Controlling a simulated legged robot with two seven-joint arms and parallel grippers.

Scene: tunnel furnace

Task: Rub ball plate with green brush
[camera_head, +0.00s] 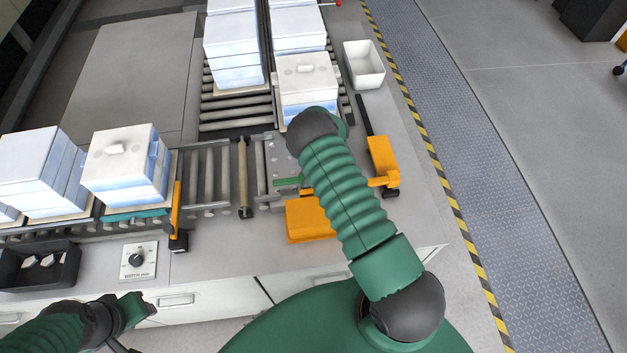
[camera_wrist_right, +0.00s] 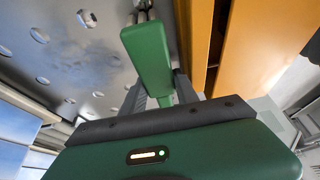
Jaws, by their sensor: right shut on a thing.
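The ball plate (camera_head: 281,155) is a grey metal plate with ball spots at the roller junction, partly covered by my right arm. In the wrist view it fills the upper left (camera_wrist_right: 70,60). The green brush (camera_wrist_right: 147,55) is between the dark fingers of my right gripper (camera_wrist_right: 160,98), which is shut on it. Its bristle end is near the plate; I cannot tell whether they touch. A green end also shows in the head view (camera_head: 288,182) over the plate's front part. My left gripper (camera_head: 138,310) hangs low at the left in front of the bench; its jaw state is unclear.
An orange block (camera_head: 308,222) lies just in front of the plate, and an orange fixture (camera_head: 382,158) stands to its right. White-blue boxes (camera_head: 125,165) stand on the rollers, one (camera_head: 308,85) right behind the plate. A white bin (camera_head: 363,65) stands at the back right.

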